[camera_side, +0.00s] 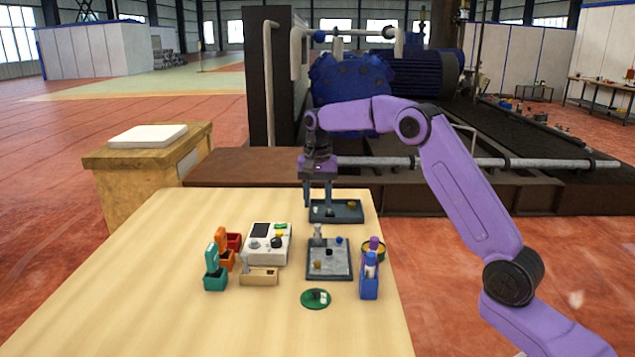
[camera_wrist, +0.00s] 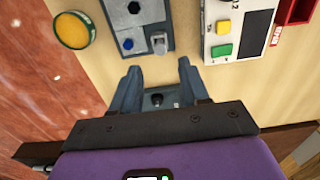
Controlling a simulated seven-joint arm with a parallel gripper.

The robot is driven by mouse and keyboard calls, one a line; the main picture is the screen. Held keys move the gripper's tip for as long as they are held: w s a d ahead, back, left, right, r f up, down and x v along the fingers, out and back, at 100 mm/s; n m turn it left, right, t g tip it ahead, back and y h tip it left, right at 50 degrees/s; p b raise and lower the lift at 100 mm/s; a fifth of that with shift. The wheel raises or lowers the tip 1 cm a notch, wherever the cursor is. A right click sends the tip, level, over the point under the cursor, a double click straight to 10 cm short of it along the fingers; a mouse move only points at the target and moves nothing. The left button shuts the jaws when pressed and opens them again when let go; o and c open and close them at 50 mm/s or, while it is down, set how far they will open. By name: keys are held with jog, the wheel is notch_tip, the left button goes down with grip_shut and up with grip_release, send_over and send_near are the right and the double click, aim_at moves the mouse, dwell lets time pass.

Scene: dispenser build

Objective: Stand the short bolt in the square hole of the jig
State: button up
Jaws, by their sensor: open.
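My gripper (camera_side: 317,210) points down with its fingers apart, over the dark parts tray (camera_side: 355,217) at the far end of the table. In the wrist view, a small black bolt-like part (camera_wrist: 157,99) lies between the open fingers (camera_wrist: 158,69), in the tray; it may be the short bolt, but its length is not clear. The grey jig (camera_side: 342,271) lies nearer the side camera. It carries a grey upright piece (camera_side: 318,236), a blue part (camera_side: 339,240), a dark part or hole and a brass-coloured part (camera_side: 317,265). I cannot tell which spot is the square hole.
A white control box (camera_side: 269,256) stands left of the jig, with small red, orange and teal bins beyond it. A blue holder (camera_side: 369,285) and a round yellow-topped can (camera_side: 378,250) stand right. A green disc (camera_side: 315,299) lies in front. The table's near left is clear.

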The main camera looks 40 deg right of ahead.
notch_tip(320, 180, up, 5)
jog(key=shift+a, duration=0.1)
jog(key=s+a+n, duration=1)
jog(key=s+a, duration=0.5)
jog(key=s, duration=0.3)
jog(key=s+d+f+n, duration=0.1)
jog(key=s+n, duration=0.3)
jog(key=s, duration=0.4)
jog(key=s+d+f+n, duration=0.1)
jog(key=s+f+n, duration=0.2)
jog(key=s, duration=0.6)
jog(key=s+d+f+n, duration=0.2)
jog(key=s+n, duration=0.2)
jog(key=s, duration=0.5)
jog(key=shift+f+n, duration=0.3)
jog(key=shift+f, duration=0.1)
